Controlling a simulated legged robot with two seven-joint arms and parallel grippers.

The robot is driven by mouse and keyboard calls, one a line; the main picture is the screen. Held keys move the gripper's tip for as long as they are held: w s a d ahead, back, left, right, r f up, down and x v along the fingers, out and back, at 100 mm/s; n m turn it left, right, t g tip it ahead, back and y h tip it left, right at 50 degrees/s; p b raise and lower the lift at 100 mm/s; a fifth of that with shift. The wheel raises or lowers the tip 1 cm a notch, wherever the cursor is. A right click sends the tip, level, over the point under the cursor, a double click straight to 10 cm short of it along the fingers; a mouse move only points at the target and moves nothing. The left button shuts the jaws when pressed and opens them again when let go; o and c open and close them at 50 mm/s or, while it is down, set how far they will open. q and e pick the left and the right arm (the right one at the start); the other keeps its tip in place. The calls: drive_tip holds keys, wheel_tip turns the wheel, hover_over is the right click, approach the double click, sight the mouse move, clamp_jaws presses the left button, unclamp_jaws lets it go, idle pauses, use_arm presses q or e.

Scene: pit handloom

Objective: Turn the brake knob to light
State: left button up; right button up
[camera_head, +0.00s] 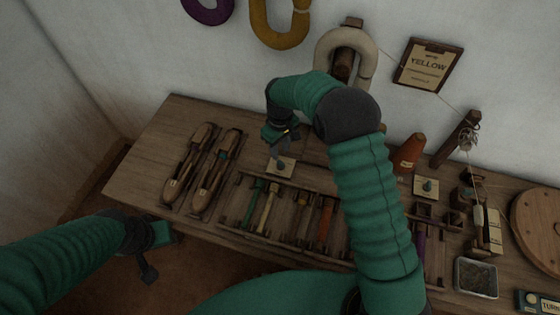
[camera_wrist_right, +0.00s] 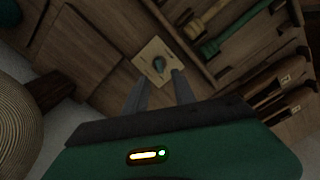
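A knob (camera_head: 281,165) with a teal top sits on a small pale square plate at the back of the wooden bench. It also shows in the right wrist view as a dark teal knob (camera_wrist_right: 158,64) on the pale plate, just beyond my fingertips. My right gripper (camera_head: 281,148) is above this plate, pointing down. In the wrist view its two fingers stand apart with nothing between them. A second teal knob (camera_head: 428,186) on a similar plate is farther right. Which one is the brake knob I cannot tell. My left gripper (camera_head: 149,270) hangs in front of the bench; its opening is unclear.
Two wooden shuttles (camera_head: 190,165) lie at the left. A rack (camera_head: 285,203) with colored bobbins fills the middle front. An orange cone (camera_head: 409,154), a metal tray (camera_head: 476,278) and a round wooden disc (camera_head: 542,228) are at the right. A "YELLOW" sign (camera_head: 428,64) hangs on the wall.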

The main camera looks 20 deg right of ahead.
sight(281, 162)
drive_tip(key=f, duration=0.6)
drive_tip(key=shift+s+d+f+b, duration=0.15)
drive_tip(key=shift+d+b, duration=0.05)
drive_tip(key=shift+b, duration=0.1)
drive_tip(key=shift+f, duration=0.15)
drive_tip(key=shift+a, duration=0.1)
drive_tip(key=shift+c, duration=0.4)
clamp_jaws()
